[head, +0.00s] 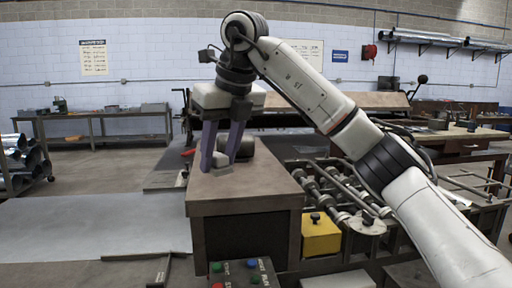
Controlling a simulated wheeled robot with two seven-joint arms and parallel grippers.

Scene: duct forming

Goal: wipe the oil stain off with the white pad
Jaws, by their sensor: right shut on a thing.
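My right gripper (218,164) points down over the brown-topped cabinet (258,180), near its left side. Its two purple fingers are shut on a small pale block, which looks like the white pad (219,159). The pad is at or just above the cabinet top; I cannot tell if it touches. I cannot make out the oil stain; the fingers and pad cover part of the top. My left gripper is not in view.
A dark rounded object (247,146) stands on the cabinet top just behind the fingers. A grey sheet surface (90,228) lies to the left. A roller machine (330,190) and a yellow box (321,238) are at the right. A button panel (245,274) is in front.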

